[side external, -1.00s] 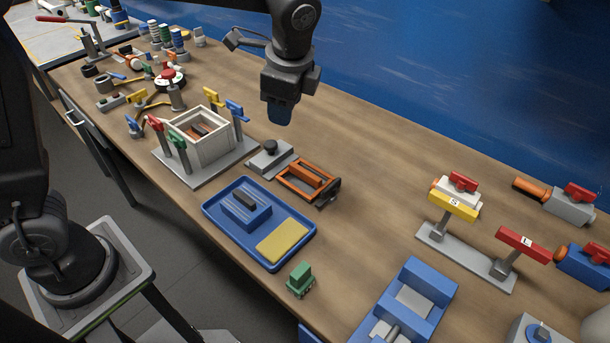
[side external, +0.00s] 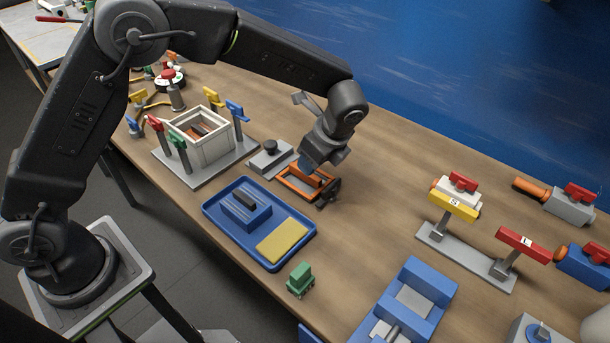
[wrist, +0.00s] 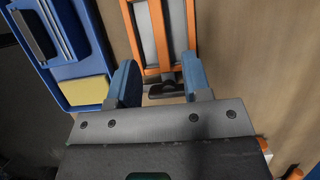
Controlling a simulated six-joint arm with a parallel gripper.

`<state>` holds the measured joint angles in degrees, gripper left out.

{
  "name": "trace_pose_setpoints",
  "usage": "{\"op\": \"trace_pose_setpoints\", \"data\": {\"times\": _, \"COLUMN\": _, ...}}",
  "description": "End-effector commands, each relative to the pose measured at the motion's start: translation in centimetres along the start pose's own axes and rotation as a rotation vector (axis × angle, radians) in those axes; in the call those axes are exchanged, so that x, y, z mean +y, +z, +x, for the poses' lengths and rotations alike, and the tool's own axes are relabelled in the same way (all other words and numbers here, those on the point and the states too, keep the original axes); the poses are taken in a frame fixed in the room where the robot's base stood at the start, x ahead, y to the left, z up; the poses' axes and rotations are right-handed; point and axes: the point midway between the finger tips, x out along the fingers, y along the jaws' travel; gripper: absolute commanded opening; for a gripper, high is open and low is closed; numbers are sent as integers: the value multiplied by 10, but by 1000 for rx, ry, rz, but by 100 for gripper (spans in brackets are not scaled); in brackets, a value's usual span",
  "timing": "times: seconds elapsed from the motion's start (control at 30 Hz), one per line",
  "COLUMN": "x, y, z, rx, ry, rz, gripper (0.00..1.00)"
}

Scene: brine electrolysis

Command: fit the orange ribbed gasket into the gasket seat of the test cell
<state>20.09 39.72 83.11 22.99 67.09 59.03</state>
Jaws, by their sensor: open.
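An orange rectangular frame (side external: 291,184), which I take for the gasket, lies on the table with an orange bar across its middle and a black part at its right end. Ribs are too small to make out. In the wrist view the frame (wrist: 136,37) lies just beyond my fingers, and the black part (wrist: 166,89) shows between them. My gripper (wrist: 160,80) is open, low over the frame, with nothing held. In the side view my gripper (side external: 308,166) hides part of it. A pale open box (side external: 216,147) on a grey plate, perhaps the test cell, stands to the left.
Red, green, yellow and blue clamps surround the box. A grey block with a black knob (side external: 270,147) sits close left of the frame. A blue tray (side external: 222,228) with a yellow pad (side external: 282,241) lies in front. A green block (side external: 300,277) stands nearby.

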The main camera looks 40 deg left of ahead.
Motion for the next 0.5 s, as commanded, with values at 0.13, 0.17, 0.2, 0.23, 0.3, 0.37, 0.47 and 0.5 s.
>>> {"op": "trace_pose_setpoints", "data": {"times": 0.13, "x": 0, "y": -1, "z": 10, "rx": 0, "ry": 1, "rz": -1, "gripper": 45}}
{"op": "trace_pose_setpoints", "data": {"times": 0.17, "x": 0, "y": -1, "z": 13, "rx": 0, "ry": 2, "rz": -1, "gripper": 45}}
{"op": "trace_pose_setpoints", "data": {"times": 0.2, "x": 0, "y": -2, "z": 19, "rx": -1, "ry": 3, "rz": 0, "gripper": 45}}
{"op": "trace_pose_setpoints", "data": {"times": 0.23, "x": 0, "y": -3, "z": 24, "rx": -1, "ry": 3, "rz": 0, "gripper": 45}}
{"op": "trace_pose_setpoints", "data": {"times": 0.3, "x": -1, "y": -4, "z": 35, "rx": -1, "ry": 3, "rz": 0, "gripper": 45}}
{"op": "trace_pose_setpoints", "data": {"times": 0.37, "x": -1, "y": -4, "z": 43, "rx": -1, "ry": 2, "rz": 0, "gripper": 45}}
{"op": "trace_pose_setpoints", "data": {"times": 0.47, "x": -1, "y": -4, "z": 52, "rx": 1, "ry": 0, "rz": 0, "gripper": 45}}
{"op": "trace_pose_setpoints", "data": {"times": 0.5, "x": -1, "y": -4, "z": 54, "rx": 1, "ry": 0, "rz": -1, "gripper": 45}}
